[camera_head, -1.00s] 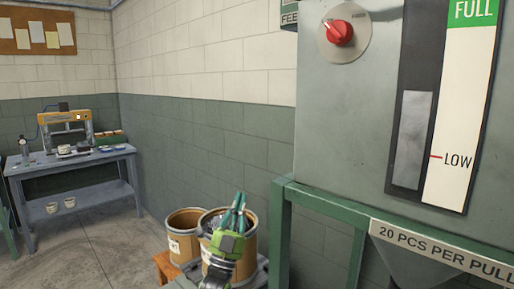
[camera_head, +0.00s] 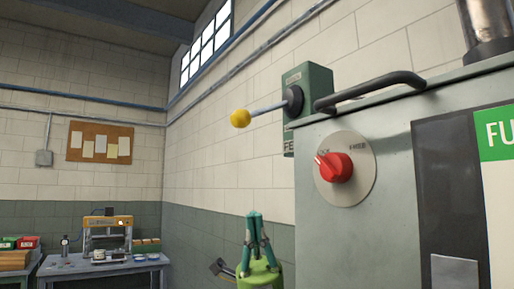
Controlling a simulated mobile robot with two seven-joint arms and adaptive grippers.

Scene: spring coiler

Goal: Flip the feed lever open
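The feed lever is a thin grey rod with a yellow ball knob (camera_head: 240,118) at its end. It comes out of a dark round pivot on a green box (camera_head: 307,93) at the machine's upper left edge. The rod points left and slightly down. A sign starting "FE" is partly hidden below the box. My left gripper (camera_head: 256,214) stands upright below the lever, green with teal fingers. Its fingertips are together, with nothing visible between them, and it is clearly apart from the ball. My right gripper is not in view.
The grey machine cabinet (camera_head: 400,220) fills the right side. It carries a red rotary knob (camera_head: 334,167) and a dark bar handle (camera_head: 370,90) along its top edge. A workbench (camera_head: 105,264) stands far left. The space around the yellow ball is clear.

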